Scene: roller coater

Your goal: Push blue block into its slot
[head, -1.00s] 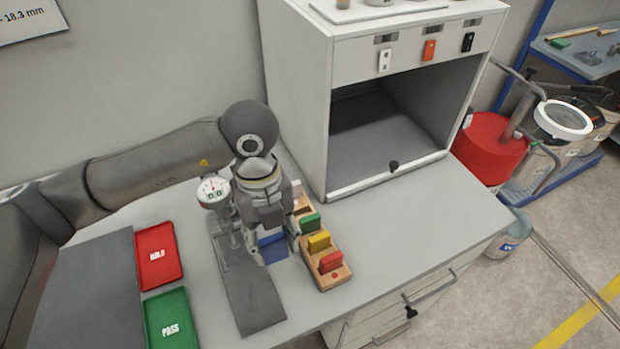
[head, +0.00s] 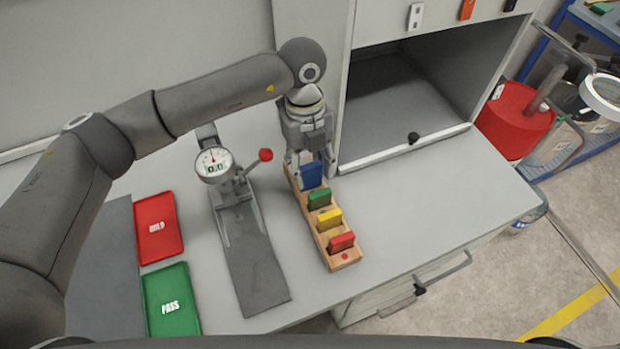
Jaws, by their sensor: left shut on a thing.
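The blue block (head: 312,175) is upright between the fingers of my left gripper (head: 311,166), which is shut on it. It is over the far end of the wooden slotted rack (head: 344,260). Whether the block's lower edge is inside the far slot or just above it, I cannot tell. In the same rack a green block (head: 320,199), a yellow block (head: 329,219) and a red block (head: 342,241) stand in a row toward the near end. My right gripper is not in view.
A dial gauge (head: 213,164) on a grey stand with a red-knobbed lever (head: 265,155) is left of the rack. An open cabinet (head: 405,160) stands close behind right. The bench right of the rack is clear.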

